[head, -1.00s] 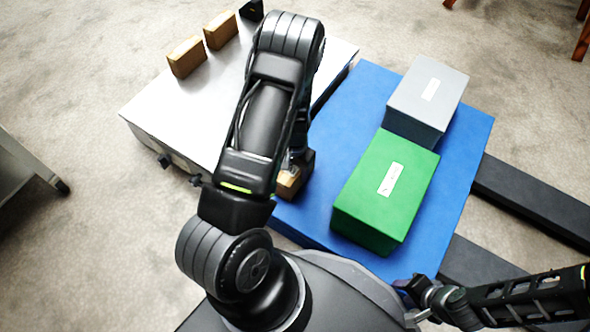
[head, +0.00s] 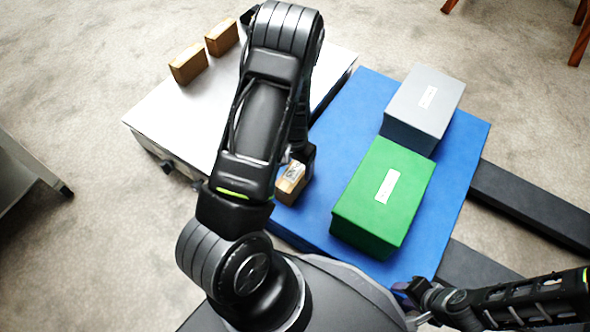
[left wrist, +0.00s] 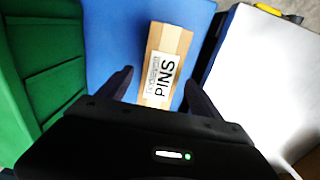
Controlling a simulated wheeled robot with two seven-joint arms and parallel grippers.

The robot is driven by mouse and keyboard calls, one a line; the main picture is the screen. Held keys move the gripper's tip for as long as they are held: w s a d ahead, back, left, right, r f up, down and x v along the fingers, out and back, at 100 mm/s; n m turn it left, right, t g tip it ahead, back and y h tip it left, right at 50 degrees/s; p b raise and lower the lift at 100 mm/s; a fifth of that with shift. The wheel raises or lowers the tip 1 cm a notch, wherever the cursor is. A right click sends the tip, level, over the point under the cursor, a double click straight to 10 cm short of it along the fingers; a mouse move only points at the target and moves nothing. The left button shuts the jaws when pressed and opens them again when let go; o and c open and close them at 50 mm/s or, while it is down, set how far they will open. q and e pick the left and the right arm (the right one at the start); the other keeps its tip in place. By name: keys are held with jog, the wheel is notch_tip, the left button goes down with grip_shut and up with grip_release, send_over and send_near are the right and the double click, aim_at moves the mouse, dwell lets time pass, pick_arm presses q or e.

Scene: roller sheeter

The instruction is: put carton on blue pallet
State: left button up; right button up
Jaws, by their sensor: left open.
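A small brown carton (head: 291,186) with a white label sits on the blue pallet (head: 345,112), near its left edge. In the left wrist view the carton (left wrist: 172,42) shows its "PINS" label, with blue surface around it. My left gripper (left wrist: 157,82) is open, one finger on each side of the carton's near end, with visible gaps. In the head view my left arm hides most of that gripper. My right gripper (head: 408,291) is low at the right by the pallet's near corner; its jaws are too small to read.
A green box (head: 384,195) and a grey box (head: 424,100) stand on the pallet's right part. Two more brown cartons (head: 188,64) (head: 221,38) stand on the white table (head: 165,108) at the left. Dark forks (head: 530,205) extend right of the pallet.

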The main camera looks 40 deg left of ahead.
pick_arm(q)
notch_tip(320, 180, up, 6)
jog(key=shift+r+p, duration=0.1)
jog(key=shift+p, duration=0.9)
pick_arm(e)
jog(key=r, duration=0.3)
jog(key=shift+s, duration=0.25)
